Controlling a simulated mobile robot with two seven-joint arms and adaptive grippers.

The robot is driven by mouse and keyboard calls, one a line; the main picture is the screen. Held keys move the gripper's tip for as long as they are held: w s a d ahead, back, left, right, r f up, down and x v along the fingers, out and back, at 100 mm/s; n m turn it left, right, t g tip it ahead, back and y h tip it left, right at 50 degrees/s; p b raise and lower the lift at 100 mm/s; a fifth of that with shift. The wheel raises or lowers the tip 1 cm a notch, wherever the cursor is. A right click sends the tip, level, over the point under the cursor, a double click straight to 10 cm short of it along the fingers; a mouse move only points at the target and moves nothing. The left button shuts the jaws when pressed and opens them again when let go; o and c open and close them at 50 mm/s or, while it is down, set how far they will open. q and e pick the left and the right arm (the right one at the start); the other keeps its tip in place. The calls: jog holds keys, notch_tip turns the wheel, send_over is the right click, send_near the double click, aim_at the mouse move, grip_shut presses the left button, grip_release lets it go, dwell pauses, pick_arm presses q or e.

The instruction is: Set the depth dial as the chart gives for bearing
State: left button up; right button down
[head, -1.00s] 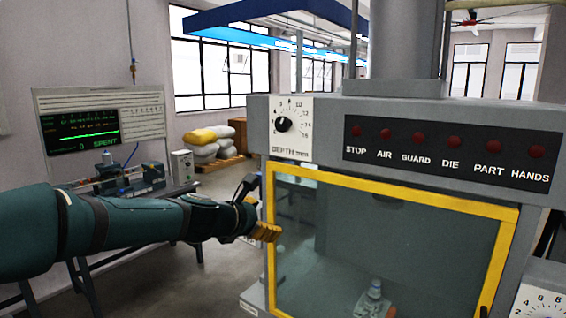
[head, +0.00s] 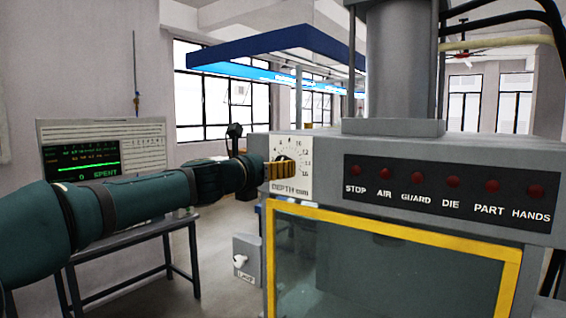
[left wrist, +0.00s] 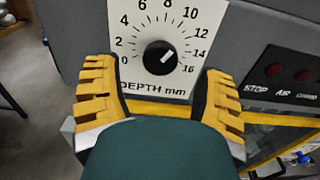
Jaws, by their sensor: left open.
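The depth dial, a round black knob (left wrist: 160,57) with a white pointer mark, sits on a white plate (left wrist: 120,12) labelled DEPTH mm with numbers 0 to 16. Its mark points to the upper right; I cannot tell the exact value. In the head view the plate (head: 304,180) is visible, but my gripper hides most of the knob. My left gripper (head: 282,170) is open in front of the dial. In the left wrist view its yellow fingers (left wrist: 158,98) stand either side of the knob, apart from it. My right gripper is out of view.
A board with a green-lit screen (head: 85,160) reading 0 SPENT stands at the left; its small text is unreadable. Right of the dial is a row of red lamps (head: 452,182). The yellow-framed guard (head: 395,246) is below. A lever box (head: 246,262) stands lower left.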

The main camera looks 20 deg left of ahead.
pick_arm(q)
jog(key=shift+p+x, duration=0.3)
jog(key=shift+x, duration=1.7)
grip_shut()
